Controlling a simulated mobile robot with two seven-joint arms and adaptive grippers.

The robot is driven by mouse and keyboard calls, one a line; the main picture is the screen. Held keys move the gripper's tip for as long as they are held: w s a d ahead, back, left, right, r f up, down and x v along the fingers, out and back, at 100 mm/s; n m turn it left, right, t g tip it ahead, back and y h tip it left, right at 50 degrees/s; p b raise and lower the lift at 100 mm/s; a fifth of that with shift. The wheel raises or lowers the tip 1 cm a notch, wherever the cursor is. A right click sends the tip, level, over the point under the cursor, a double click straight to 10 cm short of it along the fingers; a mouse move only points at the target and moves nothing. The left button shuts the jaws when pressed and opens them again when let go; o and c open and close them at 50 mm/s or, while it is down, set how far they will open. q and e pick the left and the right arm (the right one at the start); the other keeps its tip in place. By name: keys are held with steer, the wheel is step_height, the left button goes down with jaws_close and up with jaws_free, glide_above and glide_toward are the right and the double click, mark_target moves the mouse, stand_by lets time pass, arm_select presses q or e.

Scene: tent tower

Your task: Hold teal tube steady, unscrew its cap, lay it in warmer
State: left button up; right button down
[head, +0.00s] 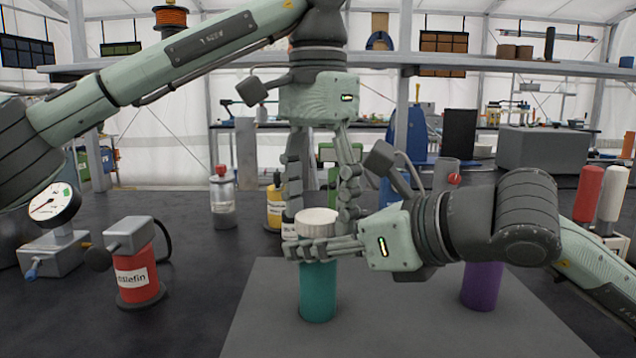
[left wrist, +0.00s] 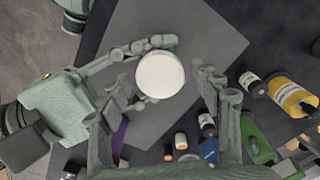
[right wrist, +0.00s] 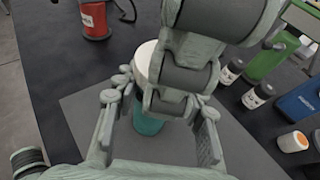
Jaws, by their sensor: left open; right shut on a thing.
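The teal tube (head: 318,290) stands upright on a grey mat (head: 400,325); it also shows in the right wrist view (right wrist: 147,122). A pale round cap (head: 317,217) sits on its top, seen from above in the left wrist view (left wrist: 160,74). My right gripper (head: 293,248) reaches in from the right and is shut on the tube just below the cap. My left gripper (head: 320,212) points down from above, open, its fingers on either side of the cap with gaps visible in the left wrist view. I cannot tell which object is the warmer.
A purple tube (head: 481,287) stands on the mat under my right arm. A red bottle (head: 137,270) and a gauge device (head: 55,215) are at left. A clear red-topped bottle (head: 222,197) and a yellow bottle (head: 275,205) stand behind. The mat's front is clear.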

arm_select(q)
steer(key=c, duration=1.2)
steer(key=n, duration=0.3)
steer(key=o, duration=1.3)
